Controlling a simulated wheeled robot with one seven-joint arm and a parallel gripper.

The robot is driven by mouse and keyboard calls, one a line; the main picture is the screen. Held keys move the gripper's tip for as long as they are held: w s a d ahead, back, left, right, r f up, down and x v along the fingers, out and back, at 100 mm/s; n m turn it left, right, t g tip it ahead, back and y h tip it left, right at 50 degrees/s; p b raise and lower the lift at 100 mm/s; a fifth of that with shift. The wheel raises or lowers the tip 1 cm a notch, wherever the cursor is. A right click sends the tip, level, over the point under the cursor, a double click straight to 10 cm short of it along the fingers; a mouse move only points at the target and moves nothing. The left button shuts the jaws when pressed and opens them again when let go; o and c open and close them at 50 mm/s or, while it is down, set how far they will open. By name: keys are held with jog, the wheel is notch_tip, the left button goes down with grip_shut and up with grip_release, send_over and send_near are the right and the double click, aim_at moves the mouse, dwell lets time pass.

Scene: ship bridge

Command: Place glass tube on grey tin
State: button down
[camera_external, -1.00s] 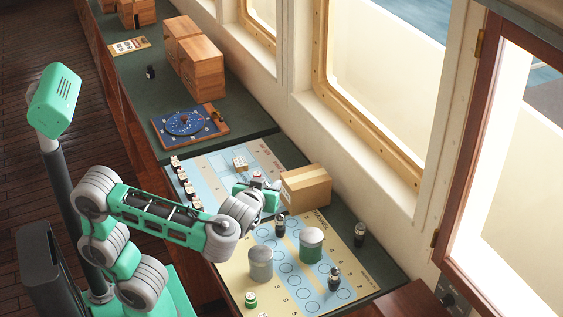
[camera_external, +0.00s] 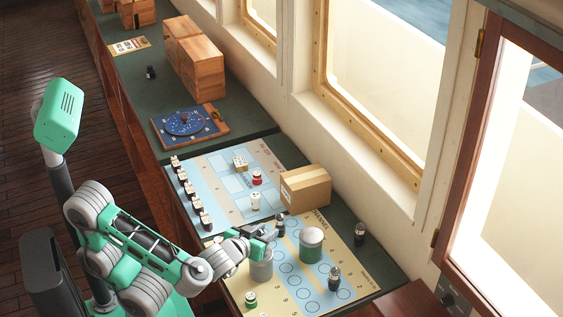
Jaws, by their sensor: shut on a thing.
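A small dark glass tube (camera_external: 280,226) with a pale top stands upright on the patterned board, behind the tins. My gripper (camera_external: 272,234) reaches it from the left and is shut on it; the fingers partly hide its lower part. I cannot tell whether its base touches the board. The grey tin (camera_external: 261,268), a cylinder, stands just in front of and below my gripper, which hides part of its top.
A green tin (camera_external: 311,246) with a pale lid stands right of the grey tin. Dark tubes stand at the right (camera_external: 334,279) and far right (camera_external: 360,234). A cardboard box (camera_external: 306,188) is behind. Small red (camera_external: 257,178) and white (camera_external: 255,201) pieces stand on the board's blue part.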

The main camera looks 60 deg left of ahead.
aim_at(258, 233)
jog(key=shift+r, duration=0.1)
jog(key=shift+f, duration=0.3)
jog(key=c, duration=1.1)
grip_release()
jog(key=shift+r, duration=0.15)
jog(key=shift+r+p, duration=0.3)
jog(key=p+v, duration=0.2)
jog(key=v, duration=0.1)
jog(key=p+v, duration=0.2)
jog(key=v, duration=0.1)
jog(key=shift+w+d+r, duration=0.1)
jog(key=shift+r, duration=0.3)
jog(key=p+v, duration=0.2)
jog(key=p, duration=0.1)
jog(key=p+v, duration=0.1)
jog(key=p, duration=0.1)
jog(key=f+p+v, duration=0.1)
jog(key=p+v, duration=0.1)
jog(key=p, duration=0.1)
jog(key=shift+s+d+p, duration=0.2)
jog(key=shift+s+p, duration=0.1)
jog(key=shift+s, duration=0.2)
